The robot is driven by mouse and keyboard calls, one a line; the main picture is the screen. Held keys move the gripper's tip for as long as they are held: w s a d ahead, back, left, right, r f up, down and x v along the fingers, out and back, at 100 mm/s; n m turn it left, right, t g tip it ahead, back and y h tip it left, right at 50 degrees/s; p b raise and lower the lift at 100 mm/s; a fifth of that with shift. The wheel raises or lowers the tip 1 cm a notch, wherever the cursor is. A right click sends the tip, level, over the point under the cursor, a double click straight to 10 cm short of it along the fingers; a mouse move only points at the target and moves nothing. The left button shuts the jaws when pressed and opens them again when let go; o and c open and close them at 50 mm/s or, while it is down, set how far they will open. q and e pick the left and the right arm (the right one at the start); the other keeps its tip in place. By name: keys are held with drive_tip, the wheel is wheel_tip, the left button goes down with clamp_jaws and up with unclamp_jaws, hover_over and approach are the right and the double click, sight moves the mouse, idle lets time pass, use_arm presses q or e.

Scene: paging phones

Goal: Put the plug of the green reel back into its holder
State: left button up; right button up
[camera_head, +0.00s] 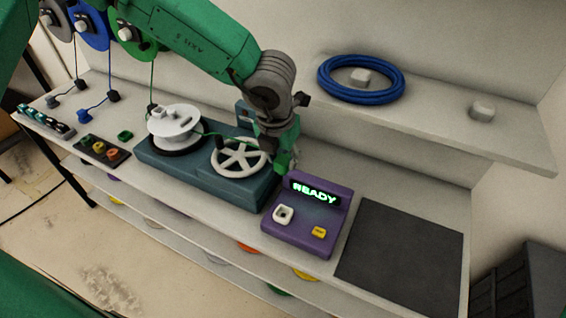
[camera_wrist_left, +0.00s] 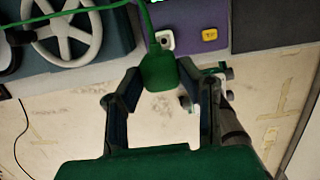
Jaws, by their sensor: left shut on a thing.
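A green cable (camera_wrist_left: 145,18) leads away from the plug. The green reel (camera_head: 131,28) hangs at the upper left, partly behind my arm. Its green cord drops to a dark piece on the bench, and green cable also shows by the white spool (camera_head: 174,121). A small empty-looking green block (camera_head: 125,135) sits left of the spool; I cannot tell whether it is the holder. My right gripper is not visible.
The purple device (camera_head: 305,217) reads READY and has a white socket (camera_head: 283,214) and a yellow button (camera_head: 319,232). A teal winder with a white handwheel (camera_head: 239,158) stands left of it. A dark mat (camera_head: 402,250) lies clear at right. A blue cable coil (camera_head: 361,79) rests on the shelf.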

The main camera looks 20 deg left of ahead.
use_arm(q)
drive_tip(key=shift+r, duration=0.3)
drive_tip(key=w+a, duration=0.3)
drive_tip(key=a, duration=1.9)
drive_tip(key=w+a, duration=0.3)
drive_tip(key=a, duration=1.8)
drive_tip(key=shift+a+b, duration=0.35)
drive_tip(key=shift+b, duration=0.1)
